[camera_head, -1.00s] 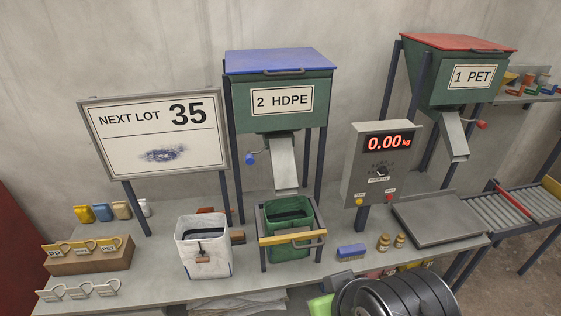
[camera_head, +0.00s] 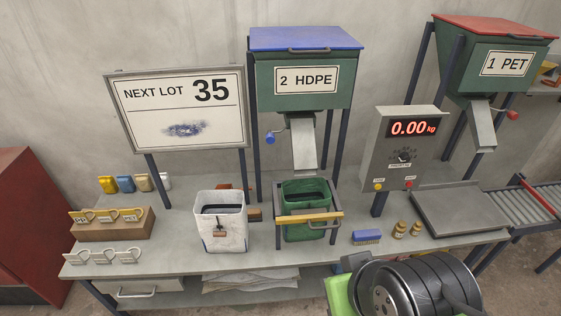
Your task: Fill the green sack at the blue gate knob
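The green sack (camera_head: 304,228) hangs open-topped in a frame with a yellow front bar (camera_head: 308,217), on the bench below the metal chute (camera_head: 304,143) of the 2 HDPE hopper (camera_head: 304,82). The blue gate knob (camera_head: 270,138) sticks out on a short lever to the left of that chute. No material shows falling from the chute. The sack's inside looks dark, and its fill cannot be told. I cannot make out my gripper; dark rounded parts, probably my arm, fill the lower right.
A white sack (camera_head: 221,226) stands left of the green one. A scale display (camera_head: 411,128) reads 0.00 kg beside a flat platform (camera_head: 466,207). A blue brush (camera_head: 366,237) and two small jars are near the bench front. A 1 PET hopper (camera_head: 490,67) has a red knob.

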